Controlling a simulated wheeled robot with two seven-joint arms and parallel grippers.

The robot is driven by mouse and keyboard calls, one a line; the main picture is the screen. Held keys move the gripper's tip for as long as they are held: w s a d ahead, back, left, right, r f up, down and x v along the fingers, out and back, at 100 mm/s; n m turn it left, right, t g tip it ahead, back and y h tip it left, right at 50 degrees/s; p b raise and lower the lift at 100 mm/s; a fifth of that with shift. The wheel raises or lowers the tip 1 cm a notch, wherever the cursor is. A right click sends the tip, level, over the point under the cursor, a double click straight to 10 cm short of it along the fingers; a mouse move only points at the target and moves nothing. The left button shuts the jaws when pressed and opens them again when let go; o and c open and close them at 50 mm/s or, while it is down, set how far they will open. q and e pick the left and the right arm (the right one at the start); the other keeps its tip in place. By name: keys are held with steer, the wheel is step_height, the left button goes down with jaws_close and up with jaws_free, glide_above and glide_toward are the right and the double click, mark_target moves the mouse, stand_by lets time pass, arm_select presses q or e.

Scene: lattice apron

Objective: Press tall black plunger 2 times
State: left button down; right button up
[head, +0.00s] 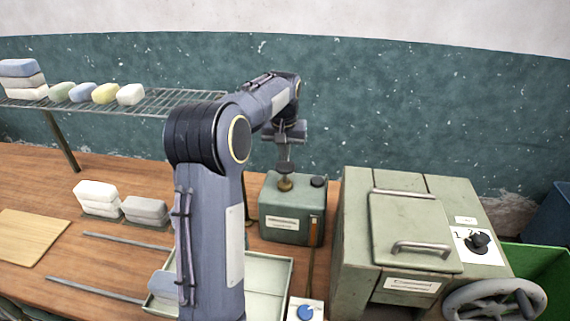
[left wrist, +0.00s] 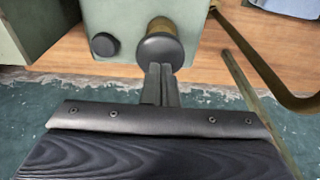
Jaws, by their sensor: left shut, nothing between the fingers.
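The tall black plunger (head: 285,169) has a round black cap on a brass stem. It stands on top of a green metal box (head: 280,228) on the bench. In the left wrist view the cap (left wrist: 158,50) is just beyond my fingertips, with brass showing behind it. My left gripper (head: 285,157) is shut and empty, pointing down right above the cap; I cannot tell whether it touches. A shorter black knob (head: 318,181) sits on the same box, and it also shows in the left wrist view (left wrist: 104,45). My right gripper is out of view.
A green cabinet (head: 350,240) with handles and a handwheel (head: 492,302) stands right of the box. A brown lever (head: 311,255) rises in front of the box. A pale tray (head: 270,275) lies before it. A wire rack (head: 175,102) holds soap-like blocks at left.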

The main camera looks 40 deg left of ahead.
mark_target(285, 165)
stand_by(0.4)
arm_select(q)
steer(key=shift+r, duration=2.55)
